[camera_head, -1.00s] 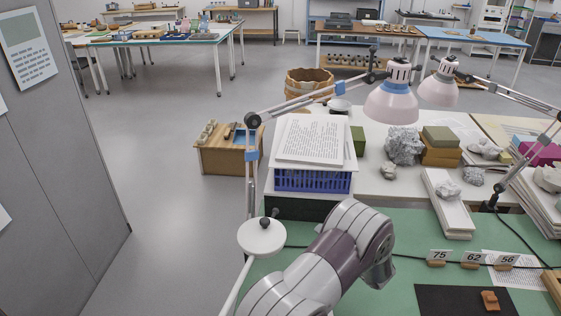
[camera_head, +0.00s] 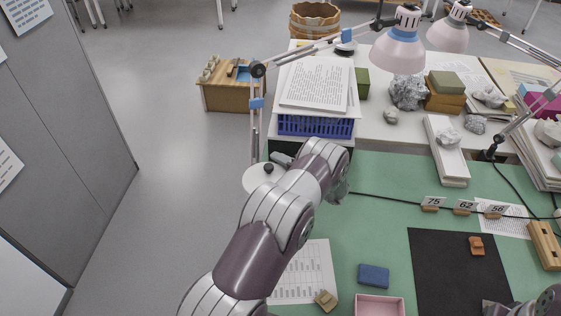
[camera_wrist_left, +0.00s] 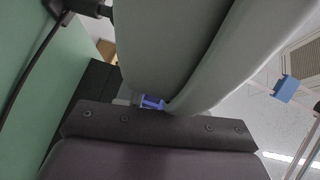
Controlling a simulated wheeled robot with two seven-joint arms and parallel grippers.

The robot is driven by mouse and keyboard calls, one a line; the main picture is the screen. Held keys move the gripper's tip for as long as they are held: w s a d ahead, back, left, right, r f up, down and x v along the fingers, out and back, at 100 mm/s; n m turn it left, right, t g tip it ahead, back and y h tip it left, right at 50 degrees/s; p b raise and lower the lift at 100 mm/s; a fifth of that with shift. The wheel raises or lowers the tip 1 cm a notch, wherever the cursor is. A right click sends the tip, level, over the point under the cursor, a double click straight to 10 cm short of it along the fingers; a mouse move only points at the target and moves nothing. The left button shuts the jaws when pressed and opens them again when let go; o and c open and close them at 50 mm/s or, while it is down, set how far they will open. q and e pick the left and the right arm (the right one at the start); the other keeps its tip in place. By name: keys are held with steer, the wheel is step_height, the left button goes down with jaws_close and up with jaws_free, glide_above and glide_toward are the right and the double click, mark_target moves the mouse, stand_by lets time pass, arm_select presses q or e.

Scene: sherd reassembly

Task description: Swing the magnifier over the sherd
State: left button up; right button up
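A jointed stand with blue fittings (camera_head: 256,104) rises at the bench's left edge and ends in a pale pink shade with a blue band (camera_head: 397,54). I cannot make out a lens on it. A pale disc with a black knob (camera_head: 258,180) is beside the stand's foot, partly behind my left arm. A small orange-brown sherd (camera_head: 476,245) lies on the black mat (camera_head: 440,275). My left gripper (camera_head: 340,187) is mostly hidden beyond my wrist, over the green bench; its fingers cannot be told apart. My right arm only shows at the lower right corner.
A blue crate with papers (camera_head: 315,126) stands behind my left wrist. A second pink lamp (camera_head: 447,35) is at the right. Number tags (camera_head: 433,204), a blue block (camera_head: 373,275), a pink tray (camera_head: 380,306) and a tan piece (camera_head: 325,299) occupy the bench.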

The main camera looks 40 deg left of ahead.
arm_select(q)
steer(key=shift+a+f, duration=0.1)
steer(key=c, duration=0.7)
steer(key=shift+w+r, duration=0.15)
steer(key=shift+r, duration=0.05)
stand_by(0.8)
